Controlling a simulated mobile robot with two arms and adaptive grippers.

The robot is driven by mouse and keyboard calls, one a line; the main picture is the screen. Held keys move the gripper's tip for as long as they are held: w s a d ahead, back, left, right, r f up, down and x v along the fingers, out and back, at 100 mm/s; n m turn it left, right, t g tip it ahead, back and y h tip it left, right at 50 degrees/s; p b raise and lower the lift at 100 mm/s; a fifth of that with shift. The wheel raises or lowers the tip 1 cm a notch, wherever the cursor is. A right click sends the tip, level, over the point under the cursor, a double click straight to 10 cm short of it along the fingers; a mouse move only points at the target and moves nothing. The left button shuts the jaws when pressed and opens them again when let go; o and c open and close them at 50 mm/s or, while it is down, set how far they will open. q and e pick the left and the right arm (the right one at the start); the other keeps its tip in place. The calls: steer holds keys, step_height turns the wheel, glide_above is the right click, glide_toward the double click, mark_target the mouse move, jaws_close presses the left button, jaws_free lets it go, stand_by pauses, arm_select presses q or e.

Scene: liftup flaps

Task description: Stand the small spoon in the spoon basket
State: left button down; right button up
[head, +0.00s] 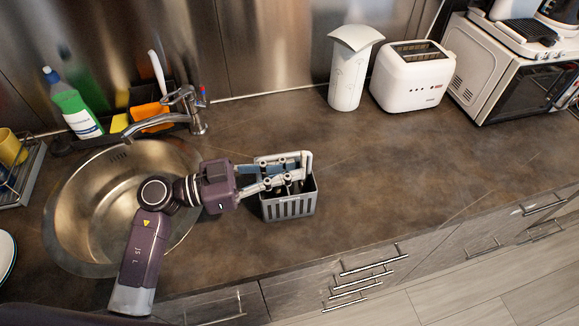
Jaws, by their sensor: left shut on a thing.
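The grey slotted spoon basket (289,207) stands upright on the brown counter, right of the sink. My left gripper (297,170) reaches in from the left, with its fingers directly over the basket's open top. It is shut on a thin thing that the fingers mostly hide, taken to be the small spoon. I cannot tell how far the spoon reaches into the basket or whether it touches it. The fingers and linkage cover much of the basket's opening. My right gripper is not in view.
A round metal sink (85,215) with a faucet (185,112) lies to the left. Behind it stand a green bottle (78,112) and sponges. A white canister (348,80) and toaster (411,78) stand at the back. The counter right of the basket is clear.

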arm_select(q)
steer(key=c, duration=1.9)
jaws_free()
steer(key=v, duration=1.2)
steer(key=shift+r, duration=0.1)
